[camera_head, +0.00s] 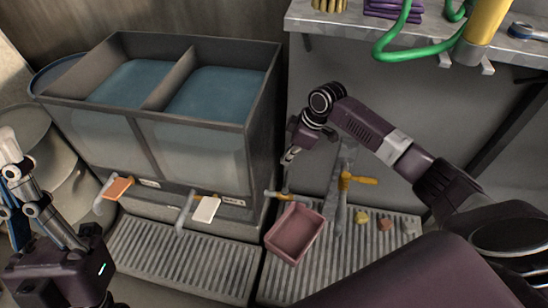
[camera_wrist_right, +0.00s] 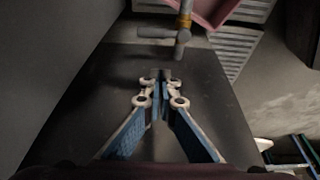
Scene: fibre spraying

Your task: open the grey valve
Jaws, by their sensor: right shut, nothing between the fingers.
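The tank (camera_head: 155,125) has two outlet valves low on its front. The valve with the pale grey-white handle (camera_head: 205,208) is under the right compartment; the one with the orange handle (camera_head: 118,188) is under the left. My right gripper (camera_head: 287,160) is right of the tank, up and right of the pale handle and apart from it. In the right wrist view it (camera_wrist_right: 162,78) is shut and empty. My left gripper (camera_head: 12,150) is at the left edge, partly cut off, left of the orange handle; its finger opening is unclear.
A pink tray (camera_head: 294,233) lies on the right grating below my right gripper. Yellow-handled fittings (camera_head: 358,179) stand nearby; a grey-and-yellow one (camera_wrist_right: 180,42) shows ahead of the fingers. A shelf (camera_head: 335,22) holds a green hose (camera_head: 388,45). The left grating (camera_head: 185,262) is bare.

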